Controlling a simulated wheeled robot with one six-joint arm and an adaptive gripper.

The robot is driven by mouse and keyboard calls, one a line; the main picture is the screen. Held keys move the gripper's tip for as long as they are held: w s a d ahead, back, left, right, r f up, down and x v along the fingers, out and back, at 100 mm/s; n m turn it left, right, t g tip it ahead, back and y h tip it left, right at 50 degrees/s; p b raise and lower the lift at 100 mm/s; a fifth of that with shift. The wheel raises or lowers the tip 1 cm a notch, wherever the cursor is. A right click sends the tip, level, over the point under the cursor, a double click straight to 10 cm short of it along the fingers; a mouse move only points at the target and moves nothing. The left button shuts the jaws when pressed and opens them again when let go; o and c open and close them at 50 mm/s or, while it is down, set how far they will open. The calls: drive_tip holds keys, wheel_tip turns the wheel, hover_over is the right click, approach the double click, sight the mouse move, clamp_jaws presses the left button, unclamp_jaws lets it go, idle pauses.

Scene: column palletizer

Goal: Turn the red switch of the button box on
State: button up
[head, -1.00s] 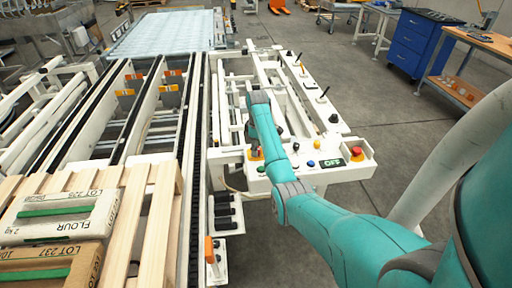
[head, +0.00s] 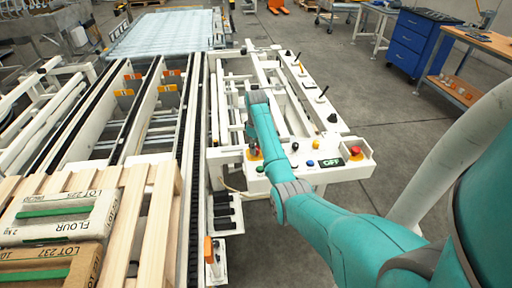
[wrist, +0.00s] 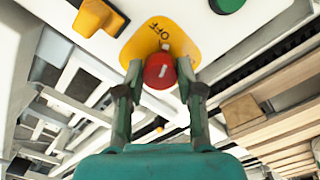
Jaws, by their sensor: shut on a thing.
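The red switch (wrist: 160,70) is a round knob with a small white mark, on a yellow plate (wrist: 152,33) lettered OFF in the wrist view. My gripper (wrist: 158,82) is shut on the knob, with one finger on each side. The lower part of the plate is mostly hidden by the knob and fingers. In the head view, the white button box (head: 345,172) stands at the conveyor's end, and a bit of the yellow plate (head: 254,154) shows beside my arm. My gripper and the red switch are hidden there behind the arm.
An orange-yellow knob (wrist: 92,17) and a green button (wrist: 228,4) lie close to my gripper. Flour bags (head: 60,212) lie at left.

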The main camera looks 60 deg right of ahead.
drive_tip(key=m, duration=0.7)
drive_tip(key=shift+a, duration=0.1)
drive_tip(key=m, duration=0.7)
drive_tip(key=shift+w, duration=0.1)
drive_tip(key=shift+m, duration=0.3)
drive_tip(key=o, duration=1.1)
drive_tip(key=shift+o, duration=0.2)
drive_tip(key=shift+r, duration=3.75)
drive_tip(key=shift+a, duration=0.1)
